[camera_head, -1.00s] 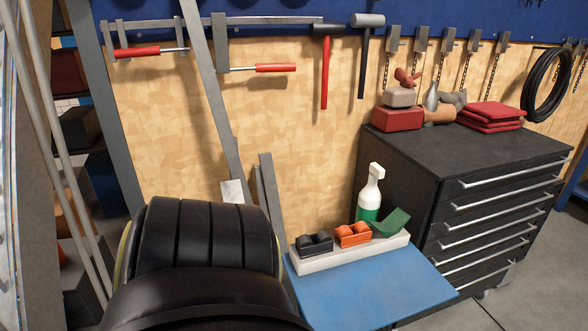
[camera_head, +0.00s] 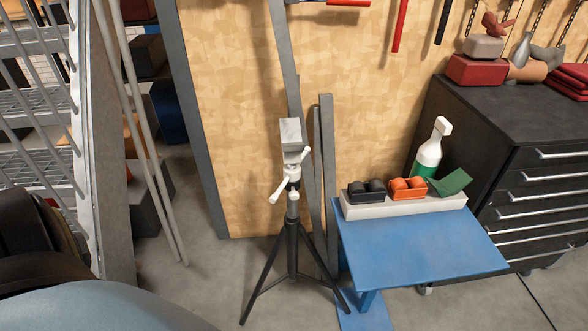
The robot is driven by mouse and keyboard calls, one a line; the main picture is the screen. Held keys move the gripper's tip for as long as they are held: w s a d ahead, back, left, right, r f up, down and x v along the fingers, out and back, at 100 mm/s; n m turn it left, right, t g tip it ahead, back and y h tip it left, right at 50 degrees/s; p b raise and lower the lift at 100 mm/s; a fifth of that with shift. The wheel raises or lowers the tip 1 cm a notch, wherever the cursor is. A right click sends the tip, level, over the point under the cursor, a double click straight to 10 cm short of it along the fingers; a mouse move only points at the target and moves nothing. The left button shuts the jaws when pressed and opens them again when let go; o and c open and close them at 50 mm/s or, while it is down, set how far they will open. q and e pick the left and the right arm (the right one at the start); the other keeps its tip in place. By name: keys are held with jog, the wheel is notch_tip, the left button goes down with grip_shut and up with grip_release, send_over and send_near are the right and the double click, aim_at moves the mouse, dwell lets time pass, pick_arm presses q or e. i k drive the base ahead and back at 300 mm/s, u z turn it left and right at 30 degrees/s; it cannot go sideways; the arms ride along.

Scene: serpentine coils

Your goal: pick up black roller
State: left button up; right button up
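The black roller (camera_head: 367,190) sits at the left end of a white block (camera_head: 405,206) at the back of a small blue table (camera_head: 415,245). An orange roller (camera_head: 408,188) sits just to its right on the same block. Neither of my grippers is in view. Dark and pale-blue rounded parts at the lower left look like my own body.
A white and green spray bottle (camera_head: 431,148) and a green piece (camera_head: 451,182) stand by the rollers. A tripod (camera_head: 291,235) stands left of the table. A black drawer cabinet (camera_head: 510,150) is at the right, a metal shelf (camera_head: 35,110) at the left.

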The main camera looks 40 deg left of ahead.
aim_at(377, 197)
jog(key=u, duration=0.35)
jog(key=i, duration=1)
